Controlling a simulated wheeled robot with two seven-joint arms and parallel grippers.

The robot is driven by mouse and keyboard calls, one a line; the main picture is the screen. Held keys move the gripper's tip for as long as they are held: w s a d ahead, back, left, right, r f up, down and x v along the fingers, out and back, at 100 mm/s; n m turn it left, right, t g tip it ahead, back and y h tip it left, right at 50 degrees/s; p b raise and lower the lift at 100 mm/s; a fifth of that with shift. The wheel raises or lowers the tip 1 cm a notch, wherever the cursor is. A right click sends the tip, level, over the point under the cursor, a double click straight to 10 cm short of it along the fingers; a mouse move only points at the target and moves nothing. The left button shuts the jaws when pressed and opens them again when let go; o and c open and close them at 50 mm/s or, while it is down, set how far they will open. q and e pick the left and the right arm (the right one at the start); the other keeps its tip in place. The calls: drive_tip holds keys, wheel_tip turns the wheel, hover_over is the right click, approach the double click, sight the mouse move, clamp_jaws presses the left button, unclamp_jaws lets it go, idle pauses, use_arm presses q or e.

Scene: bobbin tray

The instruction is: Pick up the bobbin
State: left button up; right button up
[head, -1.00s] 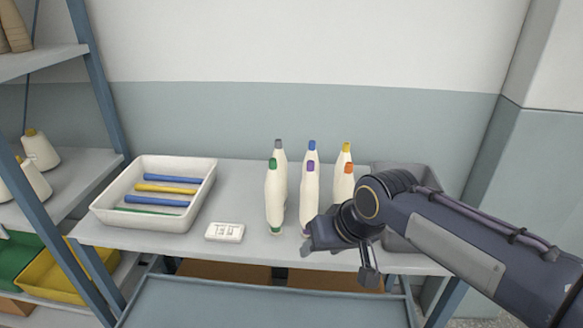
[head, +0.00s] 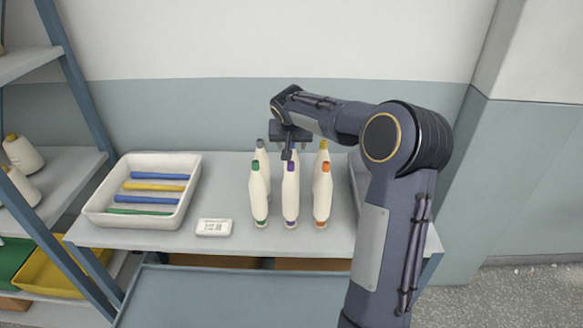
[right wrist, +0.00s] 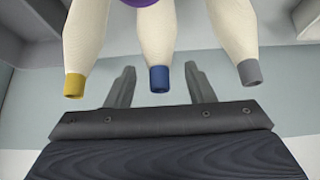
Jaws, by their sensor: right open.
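Several white bobbins stand upright in two rows on the shelf. The front row has green (head: 259,195), purple (head: 291,198) and orange (head: 322,195) tips. The back row has a grey tip (head: 261,152), a yellow tip (head: 323,152) and a blue one mostly hidden by my right gripper. My right gripper (head: 290,148) is open and empty above the middle column. In the right wrist view, the blue-tipped bobbin (right wrist: 160,78) lies between its two fingers (right wrist: 160,85), with yellow-tipped (right wrist: 75,85) and grey-tipped (right wrist: 249,72) ones outside them. My left gripper is not in view.
A white tray (head: 97,205) with blue, yellow and green tubes sits at the left. A small white label block (head: 214,227) lies between tray and bobbins. A grey bin (head: 357,188) stands at the right, partly behind my arm. A rack post (head: 75,90) rises at the left.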

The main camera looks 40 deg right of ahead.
drive_tip(key=shift+x, duration=1.15)
clamp_jaws()
drive_tip(key=shift+r, duration=0.1)
